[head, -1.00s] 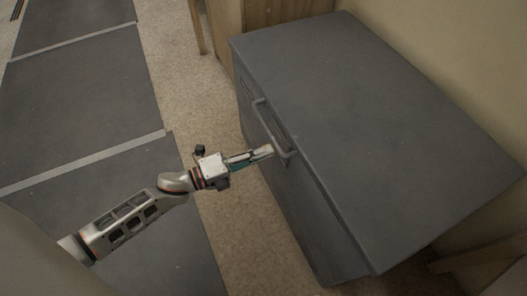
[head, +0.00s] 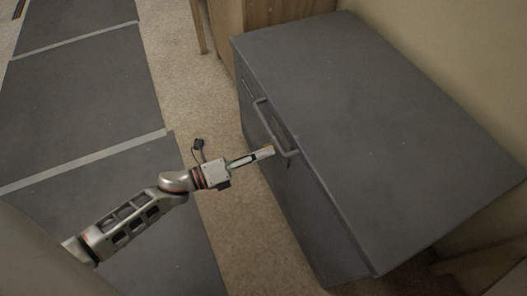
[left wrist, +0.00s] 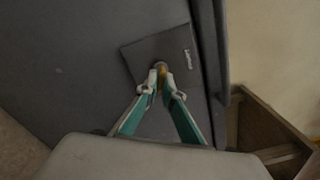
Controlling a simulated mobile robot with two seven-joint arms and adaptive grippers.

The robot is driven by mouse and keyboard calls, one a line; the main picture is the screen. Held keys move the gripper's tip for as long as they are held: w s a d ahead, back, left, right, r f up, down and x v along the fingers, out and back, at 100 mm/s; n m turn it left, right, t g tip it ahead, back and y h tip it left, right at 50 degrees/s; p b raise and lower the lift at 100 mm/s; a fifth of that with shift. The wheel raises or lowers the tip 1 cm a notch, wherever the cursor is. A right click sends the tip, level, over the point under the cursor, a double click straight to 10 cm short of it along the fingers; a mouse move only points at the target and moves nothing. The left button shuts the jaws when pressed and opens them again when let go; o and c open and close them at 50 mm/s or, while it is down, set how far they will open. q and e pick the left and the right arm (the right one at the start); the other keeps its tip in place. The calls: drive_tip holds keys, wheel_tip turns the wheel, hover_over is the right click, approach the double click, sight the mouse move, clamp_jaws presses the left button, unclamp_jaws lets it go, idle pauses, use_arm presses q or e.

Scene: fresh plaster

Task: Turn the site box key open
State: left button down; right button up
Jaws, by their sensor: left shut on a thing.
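The site box (head: 375,130) is a large grey chest with a flat lid, at the right of the head view. My left gripper (head: 267,152) is at its front face, near the handle. In the left wrist view the gripper (left wrist: 161,80) is shut on the small brass-coloured key (left wrist: 162,68). The key is mostly hidden between the fingertips, in front of a dark square lock plate (left wrist: 144,52) with a small pale label. The plate looks tilted in that view. The label is too small to read. My right gripper is not in view.
A bar handle (head: 268,120) stands out from the box front, close to my left fingers. Dark mats (head: 85,85) lie on the floor at left, with bare speckled floor (head: 245,235) between them and the box. Wooden furniture (head: 270,14) stands behind the box.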

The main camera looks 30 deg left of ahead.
use_arm(q)
drive_tip(key=c, duration=2.2)
unclamp_jaws()
drive_tip(key=v, duration=1.2)
drive_tip(key=shift+a, duration=0.1)
